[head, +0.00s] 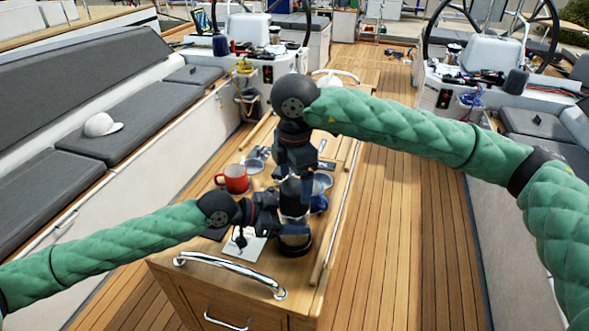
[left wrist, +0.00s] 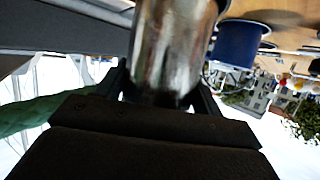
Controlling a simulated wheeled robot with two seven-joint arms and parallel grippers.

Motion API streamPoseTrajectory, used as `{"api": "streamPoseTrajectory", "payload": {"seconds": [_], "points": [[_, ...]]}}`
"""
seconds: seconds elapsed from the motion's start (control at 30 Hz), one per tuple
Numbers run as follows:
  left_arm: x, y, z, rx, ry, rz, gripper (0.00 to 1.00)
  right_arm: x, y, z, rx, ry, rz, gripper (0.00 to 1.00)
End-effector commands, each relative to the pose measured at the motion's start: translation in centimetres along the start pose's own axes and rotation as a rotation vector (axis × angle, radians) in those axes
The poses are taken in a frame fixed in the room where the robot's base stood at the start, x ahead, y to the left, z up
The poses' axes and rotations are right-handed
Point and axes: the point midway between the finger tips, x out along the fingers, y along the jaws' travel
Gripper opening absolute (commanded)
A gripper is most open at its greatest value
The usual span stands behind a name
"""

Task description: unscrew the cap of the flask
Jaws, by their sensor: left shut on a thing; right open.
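The flask (head: 294,241) stands upright on the wooden cockpit table, with a shiny body and a dark base. My left gripper (head: 279,214) comes in from the left and is shut on the flask's body. In the left wrist view the silvery flask body (left wrist: 172,48) sits between my left fingers (left wrist: 163,92). My right gripper (head: 295,183) points down from above at the top of the flask and is open. The cap is largely hidden by the right gripper, so I cannot tell whether the fingers touch it.
A red mug (head: 233,178) stands left of the flask on the table (head: 225,284). A blue mug (head: 319,203) is close on the right; a blue vessel (left wrist: 240,43) shows in the left wrist view. A chrome handrail (head: 228,276) crosses the table's near end.

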Motion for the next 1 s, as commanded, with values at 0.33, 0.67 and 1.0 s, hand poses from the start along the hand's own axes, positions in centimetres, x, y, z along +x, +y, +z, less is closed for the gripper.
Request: {"api": "streamPoseTrajectory", "payload": {"seconds": [0.33, 0.67, 1.0], "points": [[0.0, 0.0, 0.0, 0.0, 0.0, 0.0, 0.04, 4.3, 0.0, 0.1, 0.0, 0.0, -0.001, 0.83], [0.0, 0.0, 0.0, 0.0, 0.0, 0.0, 0.04, 5.1, 0.0, 0.0, -0.001, 0.0, 0.0, 0.83], [0.0, 0.0, 0.0, 0.0, 0.0, 0.0, 0.04, 5.1, 0.0, 0.0, -0.001, 0.0, 0.0, 0.39]]}}
